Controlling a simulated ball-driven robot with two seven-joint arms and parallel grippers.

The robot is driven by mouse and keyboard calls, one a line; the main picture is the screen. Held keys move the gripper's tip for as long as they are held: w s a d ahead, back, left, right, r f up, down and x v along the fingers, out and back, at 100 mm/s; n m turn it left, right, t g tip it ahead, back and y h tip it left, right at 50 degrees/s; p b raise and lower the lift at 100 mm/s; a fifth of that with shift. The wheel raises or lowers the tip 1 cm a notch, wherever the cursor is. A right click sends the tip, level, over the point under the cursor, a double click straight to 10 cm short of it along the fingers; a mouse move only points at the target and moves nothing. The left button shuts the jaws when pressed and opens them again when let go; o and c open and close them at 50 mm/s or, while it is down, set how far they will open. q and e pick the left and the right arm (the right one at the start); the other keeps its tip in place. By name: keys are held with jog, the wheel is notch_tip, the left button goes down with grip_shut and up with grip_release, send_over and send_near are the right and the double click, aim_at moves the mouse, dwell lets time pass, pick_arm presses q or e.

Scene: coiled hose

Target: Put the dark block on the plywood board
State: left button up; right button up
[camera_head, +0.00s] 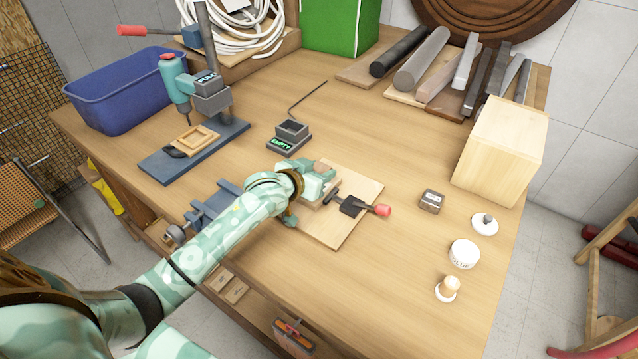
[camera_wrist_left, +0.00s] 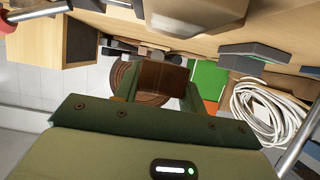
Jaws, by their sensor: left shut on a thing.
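The plywood board (camera_head: 364,186) lies flat on the workbench, with a black toggle clamp (camera_head: 350,206) with a red grip at its right side. My left gripper (camera_head: 322,174) is over the board's left part, close beside the clamp. In the left wrist view, its green fingers are shut on a dark brown wooden block (camera_wrist_left: 160,77). In the head view, the hand mostly hides this block, and I cannot tell whether it touches the board. My right gripper is not in view.
A small dark labelled box (camera_head: 431,201) stands right of the board. A grey tray (camera_head: 290,134) is behind the hand, and a blue vise (camera_head: 212,204) is left of it. A large wooden block (camera_head: 500,150) and round white items stand at right. The bench centre behind the board is clear.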

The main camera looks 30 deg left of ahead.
pick_arm(q)
notch_tip(320, 180, down, 4)
jog(key=shift+w+r+b, duration=0.1)
jog(key=shift+r+b, duration=0.1)
jog(key=shift+b, duration=0.55)
jog(key=shift+r, duration=0.1)
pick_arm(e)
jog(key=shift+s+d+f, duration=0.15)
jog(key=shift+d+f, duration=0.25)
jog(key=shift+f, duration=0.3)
pick_arm(q)
jog(key=o, duration=1)
jog(key=shift+c, duration=0.2)
jog(key=p+v, duration=0.3)
jog(key=v, duration=0.8)
jog(key=shift+r+p, duration=0.1)
jog(key=shift+p, duration=0.25)
jog(key=shift+s+a+r, duration=0.15)
jog(key=shift+s, duration=0.3)
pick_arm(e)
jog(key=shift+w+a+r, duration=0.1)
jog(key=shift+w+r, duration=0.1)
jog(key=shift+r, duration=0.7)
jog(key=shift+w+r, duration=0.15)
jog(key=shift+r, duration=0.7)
